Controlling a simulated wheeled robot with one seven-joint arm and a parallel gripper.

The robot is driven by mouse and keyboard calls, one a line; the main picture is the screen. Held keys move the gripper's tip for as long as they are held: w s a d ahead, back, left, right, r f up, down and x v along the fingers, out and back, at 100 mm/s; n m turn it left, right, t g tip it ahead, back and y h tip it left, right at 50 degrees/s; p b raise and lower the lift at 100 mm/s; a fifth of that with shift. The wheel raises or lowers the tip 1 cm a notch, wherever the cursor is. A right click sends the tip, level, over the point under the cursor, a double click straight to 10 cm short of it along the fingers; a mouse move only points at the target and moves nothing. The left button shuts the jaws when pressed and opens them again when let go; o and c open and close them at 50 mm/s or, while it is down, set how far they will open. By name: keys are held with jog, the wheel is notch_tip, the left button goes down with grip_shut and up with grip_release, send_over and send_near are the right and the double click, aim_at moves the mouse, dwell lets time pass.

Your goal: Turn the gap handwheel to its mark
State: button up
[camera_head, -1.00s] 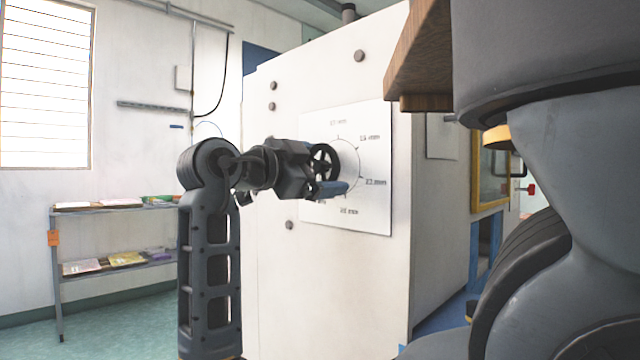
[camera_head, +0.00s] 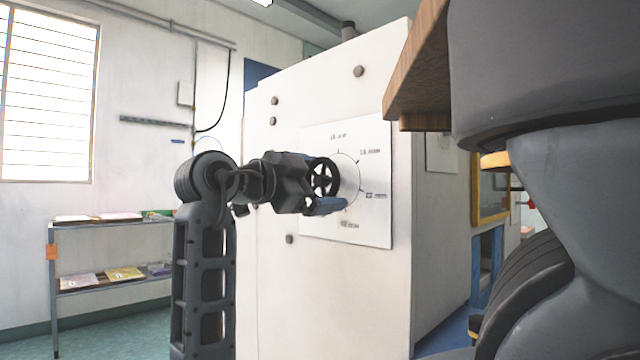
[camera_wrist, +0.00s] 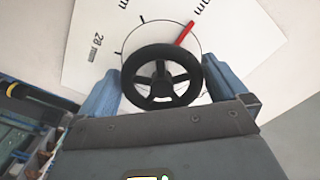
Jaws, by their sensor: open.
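The black spoked handwheel (camera_head: 322,177) stands out from a white dial plate (camera_head: 373,222) on the machine's front. It also shows in the wrist view (camera_wrist: 162,54). My gripper (camera_head: 326,182) is open, with one blue finger above the wheel and one below in the head view. In the wrist view my gripper (camera_wrist: 161,77) has a finger on each side of the wheel; I cannot tell whether they touch it. A red pointer (camera_wrist: 185,33) lies at the dial circle, upper right of the wheel. The "28 mm" label (camera_wrist: 96,47) is at the left; other labels are cut off or blurred.
The white machine cabinet (camera_head: 330,285) fills the middle, with round knobs on its face. A wooden board (camera_head: 425,80) juts in at the upper right. A shelf with papers (camera_head: 110,222) stands at the left wall. Floor between shelf and cabinet looks clear.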

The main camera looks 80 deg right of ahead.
jog(key=v, duration=0.7)
jog(key=shift+w+a, duration=0.1)
dwell(0.4)
